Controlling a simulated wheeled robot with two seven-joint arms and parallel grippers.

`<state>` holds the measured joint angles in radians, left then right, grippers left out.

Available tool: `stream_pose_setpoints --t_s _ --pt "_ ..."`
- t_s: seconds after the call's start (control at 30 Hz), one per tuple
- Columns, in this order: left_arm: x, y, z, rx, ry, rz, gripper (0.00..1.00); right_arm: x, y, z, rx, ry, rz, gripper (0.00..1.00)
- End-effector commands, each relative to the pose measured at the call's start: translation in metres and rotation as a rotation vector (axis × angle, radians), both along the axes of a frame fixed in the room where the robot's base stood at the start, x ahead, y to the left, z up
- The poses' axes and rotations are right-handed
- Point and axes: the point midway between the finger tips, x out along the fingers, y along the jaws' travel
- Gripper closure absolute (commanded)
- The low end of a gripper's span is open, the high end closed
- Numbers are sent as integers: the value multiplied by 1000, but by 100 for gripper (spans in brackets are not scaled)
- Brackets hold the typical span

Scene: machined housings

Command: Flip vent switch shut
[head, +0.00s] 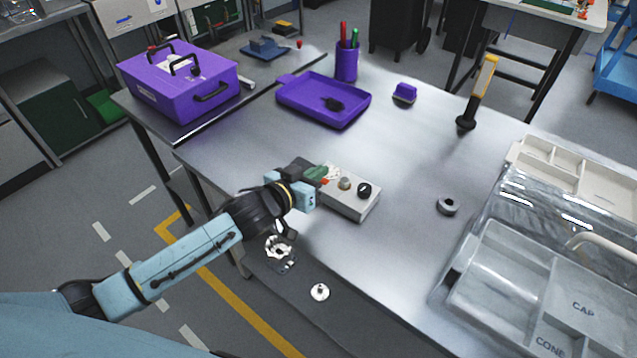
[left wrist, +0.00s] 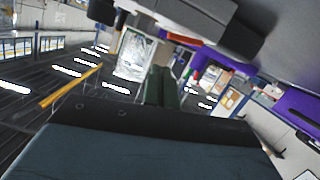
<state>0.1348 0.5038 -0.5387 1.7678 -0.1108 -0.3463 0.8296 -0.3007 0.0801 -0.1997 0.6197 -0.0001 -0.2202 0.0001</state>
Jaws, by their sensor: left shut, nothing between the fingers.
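A light grey control box (head: 352,205) lies on the metal table near its left edge. On its top are a black knob (head: 364,190), a pale round knob (head: 345,183) and a small red part (head: 325,181). Which of these is the vent switch, I cannot tell. My left gripper (head: 318,173) is shut and empty, its green fingers over the box's left end, by the red part. Whether they touch it is unclear. The left wrist view shows the shut fingers (left wrist: 161,86) below a red strip (left wrist: 180,38). My right gripper is not in view.
A purple tray (head: 298,104), a purple toolbox (head: 170,98) and a purple pen cup (head: 346,66) stand farther back. A grey ring (head: 447,206) lies right of the box. A compartmented tray (head: 490,275) fills the right side.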

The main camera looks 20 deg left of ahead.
Motion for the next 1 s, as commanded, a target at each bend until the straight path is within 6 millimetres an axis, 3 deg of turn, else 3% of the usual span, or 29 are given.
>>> stream_pose_setpoints --t_s 0.03,0.2,0.63,1.0 --pt "-2 -2 -10 0 3 0 100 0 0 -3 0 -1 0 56" --pt "-3 -4 -23 0 1 -1 100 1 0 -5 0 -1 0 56" --pt "-3 -5 -26 4 0 -1 100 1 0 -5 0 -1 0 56" --pt "-4 -8 -34 108 -35 -1 100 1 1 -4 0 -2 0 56"
